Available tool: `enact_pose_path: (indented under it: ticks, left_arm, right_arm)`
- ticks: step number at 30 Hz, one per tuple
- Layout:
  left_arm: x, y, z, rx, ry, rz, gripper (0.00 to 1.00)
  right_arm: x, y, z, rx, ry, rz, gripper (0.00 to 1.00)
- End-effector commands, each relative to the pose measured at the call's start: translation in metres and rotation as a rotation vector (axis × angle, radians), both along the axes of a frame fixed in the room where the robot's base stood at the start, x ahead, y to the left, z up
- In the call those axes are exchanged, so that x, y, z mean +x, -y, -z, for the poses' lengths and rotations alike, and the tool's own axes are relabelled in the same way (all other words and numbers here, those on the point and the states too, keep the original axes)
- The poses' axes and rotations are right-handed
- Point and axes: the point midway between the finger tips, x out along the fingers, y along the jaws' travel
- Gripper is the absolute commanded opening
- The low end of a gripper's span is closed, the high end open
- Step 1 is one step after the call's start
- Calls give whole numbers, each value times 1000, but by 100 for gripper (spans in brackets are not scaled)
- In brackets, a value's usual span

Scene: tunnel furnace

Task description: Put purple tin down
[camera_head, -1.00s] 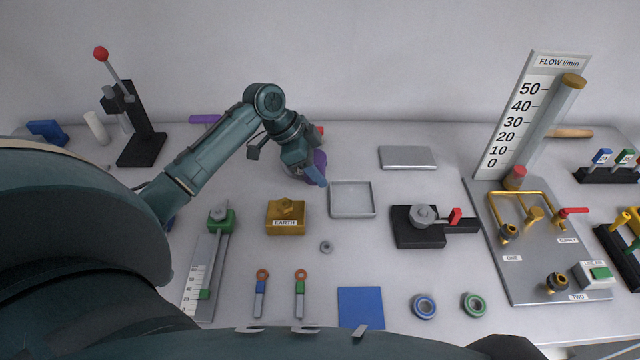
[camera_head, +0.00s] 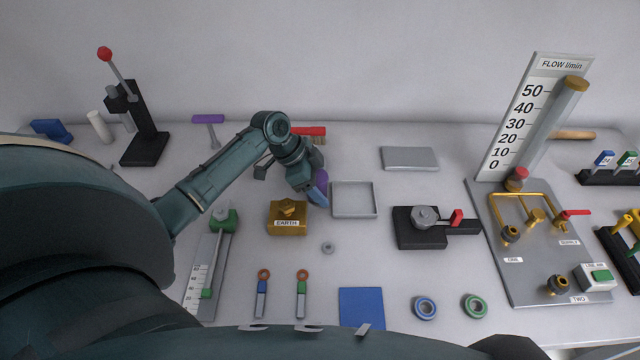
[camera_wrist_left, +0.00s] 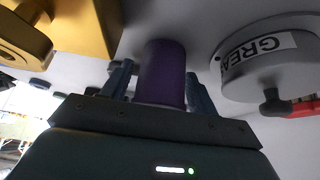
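The purple tin (camera_head: 321,182) is partly hidden by my left gripper (camera_head: 316,192) in the head view. The left wrist view shows the tin (camera_wrist_left: 162,75) between the two blue fingers of my left gripper (camera_wrist_left: 160,88). The fingers lie close along both its sides and appear shut on it. The tin is just left of the shallow grey tray (camera_head: 355,213) and behind and right of the gold EARTH block (camera_head: 287,226). I cannot tell whether its base touches the table. My right gripper is out of view.
A round grey pot with a GREA... label (camera_wrist_left: 262,70) stands close to the tin in the left wrist view. A red-handled brush (camera_head: 312,131) lies behind my gripper. A small grey ring (camera_head: 328,248) lies in front. Bare table surrounds the ring.

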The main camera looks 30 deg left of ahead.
Motion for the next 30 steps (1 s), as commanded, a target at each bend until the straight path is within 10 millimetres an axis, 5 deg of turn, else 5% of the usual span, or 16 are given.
enact_pose_path:
  ticks: [13,30]
  left_arm:
    - [-1,-4,-9,2,3,-1,66]
    - [-28,-47,-98,1,1,0,66]
  right_arm:
    - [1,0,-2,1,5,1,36]
    - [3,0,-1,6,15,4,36]
